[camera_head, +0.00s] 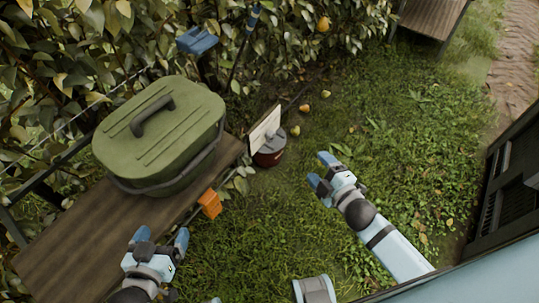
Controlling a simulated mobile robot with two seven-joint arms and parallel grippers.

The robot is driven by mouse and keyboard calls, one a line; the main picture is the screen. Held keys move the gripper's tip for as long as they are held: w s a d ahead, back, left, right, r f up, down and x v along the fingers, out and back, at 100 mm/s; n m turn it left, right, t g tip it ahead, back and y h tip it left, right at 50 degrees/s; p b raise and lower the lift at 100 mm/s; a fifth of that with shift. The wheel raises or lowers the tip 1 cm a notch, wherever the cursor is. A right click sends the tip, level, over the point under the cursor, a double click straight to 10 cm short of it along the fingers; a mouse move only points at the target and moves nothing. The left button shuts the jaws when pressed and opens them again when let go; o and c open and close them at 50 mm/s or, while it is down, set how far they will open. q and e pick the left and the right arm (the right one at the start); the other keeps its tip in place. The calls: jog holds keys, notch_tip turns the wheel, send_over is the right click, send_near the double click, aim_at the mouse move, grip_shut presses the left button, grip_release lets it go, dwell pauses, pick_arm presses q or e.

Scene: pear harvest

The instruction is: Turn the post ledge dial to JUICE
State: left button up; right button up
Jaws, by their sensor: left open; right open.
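A dark red round unit with a grey top (270,150) stands beyond the right edge of the plank, with a pale upright card (263,131) at its left. It looks like the dial, but its lettering and setting are too small to read. My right gripper (321,171) is open and empty, to the right of this unit and apart from it. My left gripper (162,241) is open and empty, over the near part of the plank, well away from the unit.
A green lidded box (165,125) with a dark handle sits on the wooden plank (75,245). An orange piece (209,203) is at the plank's edge. A blue piece (197,41) is by the hedge. Several pears (304,108) lie on grass. A dark slatted structure (510,190) stands right.

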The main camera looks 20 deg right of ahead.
jog(key=w+d+f+n+t+y+b, duration=0.1)
jog(key=w+f+n+y+b, duration=0.4)
jog(key=n+b, duration=0.55)
jog(key=n+g+y+b, duration=0.2)
jog(key=n+g+b, duration=0.1)
jog(key=n+b, duration=1.15)
send_near(273, 138)
jog(key=w+a+n, duration=0.1)
jog(key=w, duration=0.1)
jog(key=w+a, duration=0.2)
jog(key=w+a+n+p, duration=0.1)
jog(key=w+a, duration=0.1)
jog(key=shift+w+f+n, duration=0.25)
jog(key=shift+f+n, duration=0.05)
pick_arm(q)
jog(key=d+f+t+h, duration=0.2)
jog(key=d+f+h, duration=0.2)
jog(key=f, duration=0.4)
jog(key=shift+d+f+m, duration=0.3)
jog(key=shift+d+f, duration=0.1)
pick_arm(e)
jog(key=shift+w+a, duration=0.3)
jog(key=shift+w, duration=0.15)
pick_arm(q)
jog(key=shift+r, duration=0.1)
pick_arm(e)
jog(key=c, duration=0.9)
